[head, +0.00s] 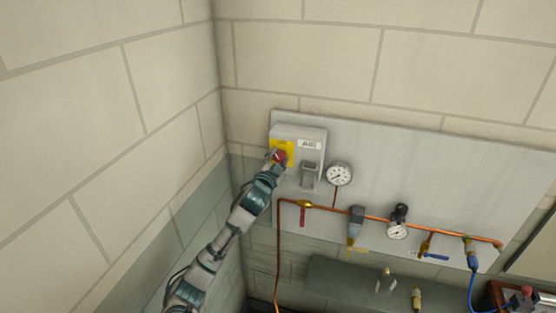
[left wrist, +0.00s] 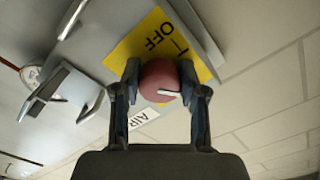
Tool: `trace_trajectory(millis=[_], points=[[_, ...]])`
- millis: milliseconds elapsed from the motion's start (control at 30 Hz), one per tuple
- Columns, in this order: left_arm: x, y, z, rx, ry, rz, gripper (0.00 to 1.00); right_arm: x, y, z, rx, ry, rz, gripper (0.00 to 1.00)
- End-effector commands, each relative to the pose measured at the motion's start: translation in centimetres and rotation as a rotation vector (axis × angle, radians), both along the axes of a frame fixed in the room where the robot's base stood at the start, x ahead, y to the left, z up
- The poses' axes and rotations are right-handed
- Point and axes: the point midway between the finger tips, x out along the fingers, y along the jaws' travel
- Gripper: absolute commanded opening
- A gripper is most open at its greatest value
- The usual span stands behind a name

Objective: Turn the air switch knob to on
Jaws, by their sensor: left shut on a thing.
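The air switch is a grey box (head: 305,136) on the wall panel, with a yellow plate (head: 290,146) on its front. A round red knob (left wrist: 161,80) with a white pointer mark sits on the yellow plate (left wrist: 128,46), which reads "OFF" in the left wrist view. My left gripper (head: 277,158) reaches the knob from the lower left. In the left wrist view its two fingers (left wrist: 160,84) are closed on either side of the knob. The "AIR" label (left wrist: 144,119) shows beside the plate. The "ON" lettering cannot be made out. My right gripper is not in view.
The panel (head: 400,165) carries a gauge (head: 339,174), a copper pipe (head: 375,217), a red-handled valve (head: 303,206) and a second gauge (head: 397,229). The wall corner is close on the left.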

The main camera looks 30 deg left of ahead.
Motion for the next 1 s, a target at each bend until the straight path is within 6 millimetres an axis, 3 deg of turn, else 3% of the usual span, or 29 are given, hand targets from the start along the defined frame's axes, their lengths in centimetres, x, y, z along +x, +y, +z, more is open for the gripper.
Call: trace_trajectory(millis=[500,1000], points=[[0.00,0.10,0.22,0.424,0.099,0.000,0.07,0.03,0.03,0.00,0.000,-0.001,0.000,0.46],[0.02,0.03,0.11,0.580,0.141,-0.002,0.07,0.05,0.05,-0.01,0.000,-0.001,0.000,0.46]])
